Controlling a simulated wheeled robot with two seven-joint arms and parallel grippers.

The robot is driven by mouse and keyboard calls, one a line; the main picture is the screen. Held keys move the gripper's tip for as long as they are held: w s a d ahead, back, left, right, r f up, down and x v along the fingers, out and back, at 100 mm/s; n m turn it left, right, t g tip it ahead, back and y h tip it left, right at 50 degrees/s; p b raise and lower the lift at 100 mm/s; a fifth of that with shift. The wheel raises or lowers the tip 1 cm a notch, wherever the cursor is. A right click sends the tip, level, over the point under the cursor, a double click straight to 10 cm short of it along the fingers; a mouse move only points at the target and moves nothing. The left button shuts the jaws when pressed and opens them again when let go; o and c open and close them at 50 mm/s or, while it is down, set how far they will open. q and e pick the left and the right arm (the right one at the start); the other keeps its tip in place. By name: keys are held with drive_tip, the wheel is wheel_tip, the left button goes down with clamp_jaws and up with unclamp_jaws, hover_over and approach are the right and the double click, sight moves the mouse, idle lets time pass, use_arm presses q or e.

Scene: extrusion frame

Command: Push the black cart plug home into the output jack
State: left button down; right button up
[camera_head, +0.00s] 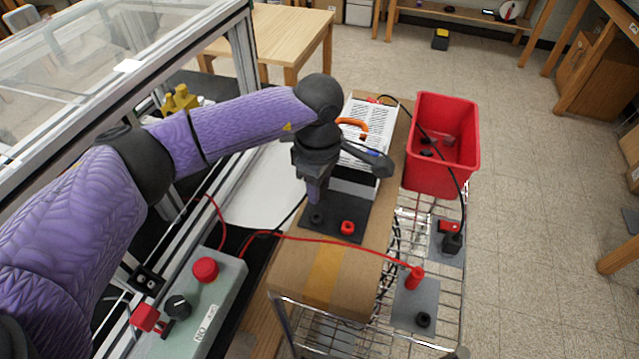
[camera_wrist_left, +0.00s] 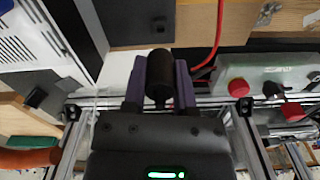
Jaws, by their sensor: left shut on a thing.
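My left gripper (camera_head: 316,200) points down over the dark front panel (camera_head: 330,228) of the white vented box. The left wrist view shows its purple fingers (camera_wrist_left: 159,88) shut on a black cylindrical plug (camera_wrist_left: 159,75), with the dark panel (camera_wrist_left: 130,22) beyond it. Below the fingertips in the head view is a black round jack or plug end (camera_head: 317,217); I cannot tell which, or how deep the plug sits. A red jack (camera_head: 347,228) is to its right. My right gripper is out of view.
Another black plug (camera_head: 453,243) stands on a second plate. A red bin (camera_head: 441,184) is at right, a grey control box (camera_head: 215,292) at left.

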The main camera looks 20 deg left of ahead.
sight(316, 221)
use_arm(q)
drive_tip(key=shift+a+n, duration=0.35)
drive_tip(key=shift+n, duration=0.75)
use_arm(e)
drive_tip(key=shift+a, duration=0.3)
use_arm(q)
drive_tip(key=shift+d, duration=0.1)
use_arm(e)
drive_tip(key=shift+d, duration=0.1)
use_arm(q)
drive_tip(key=shift+f, duration=0.1)
drive_tip(key=shift+f, duration=0.2)
drive_tip(key=shift+f+b, duration=2)
drive_tip(key=shift+f, duration=0.6)
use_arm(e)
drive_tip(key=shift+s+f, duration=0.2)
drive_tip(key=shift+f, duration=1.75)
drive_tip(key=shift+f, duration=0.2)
use_arm(q)
drive_tip(key=shift+f+b, duration=0.3)
drive_tip(key=shift+b, duration=0.2)
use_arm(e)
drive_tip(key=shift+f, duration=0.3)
use_arm(q)
drive_tip(key=shift+c, duration=1.6)
unclamp_jaws()
